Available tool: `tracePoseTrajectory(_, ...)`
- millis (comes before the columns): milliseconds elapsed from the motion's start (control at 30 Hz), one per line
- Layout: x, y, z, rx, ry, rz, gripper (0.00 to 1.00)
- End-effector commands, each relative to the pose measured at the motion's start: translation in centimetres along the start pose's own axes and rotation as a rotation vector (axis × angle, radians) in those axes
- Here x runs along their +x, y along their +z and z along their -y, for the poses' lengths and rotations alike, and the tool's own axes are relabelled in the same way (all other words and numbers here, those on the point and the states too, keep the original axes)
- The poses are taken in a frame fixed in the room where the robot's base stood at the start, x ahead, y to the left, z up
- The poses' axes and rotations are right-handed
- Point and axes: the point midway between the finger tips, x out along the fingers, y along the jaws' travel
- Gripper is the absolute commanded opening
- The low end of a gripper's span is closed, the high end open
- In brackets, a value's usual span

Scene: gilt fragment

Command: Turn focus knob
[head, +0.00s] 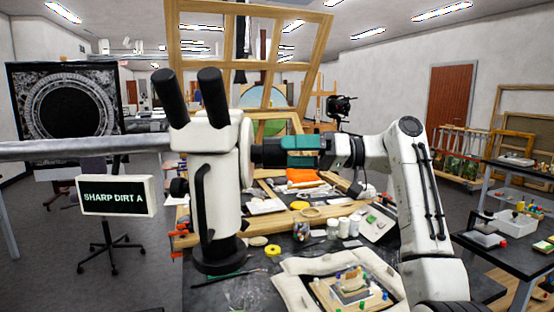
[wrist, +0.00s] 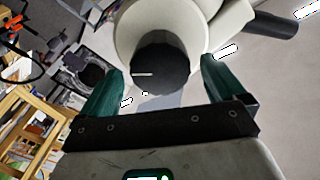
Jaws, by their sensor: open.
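A white stereo microscope (head: 216,180) with two black eyepieces stands at the left end of the worktable. Its black focus knob (head: 267,153) sticks out to the right from a pale round housing. In the wrist view the knob (wrist: 160,72) is a dark disc with a short white mark, in front of the cream housing (wrist: 150,28). My gripper (head: 300,150) has green fingers and reaches the knob from the right. In the wrist view my gripper (wrist: 163,68) is open, one finger on each side of the knob, with gaps visible between fingers and knob.
A dark screen (head: 66,100) with a ring pattern stands at far left. A wooden frame (head: 315,75) rises behind. Jars (head: 338,228), a yellow tape roll (head: 272,250) and a padded tray (head: 295,290) crowd the table.

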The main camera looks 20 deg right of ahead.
Motion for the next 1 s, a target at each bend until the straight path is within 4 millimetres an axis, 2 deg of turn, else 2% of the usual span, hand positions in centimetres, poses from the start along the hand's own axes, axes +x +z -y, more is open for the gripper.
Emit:
tracePoseTrajectory(100,-2.5,0.1,-0.2,-0.002,0.002,-0.002,0.97)
tracePoseTrajectory(333,-5.5,0.0,-0.1,-0.002,0.0,-0.001,0.97)
tracePoseTrajectory(500,-6.1,0.0,0.0,-0.002,-0.001,0.001,0.97)
tracePoseTrajectory(1000,-6.1,0.0,0.0,-0.001,0.0,0.0,0.97)
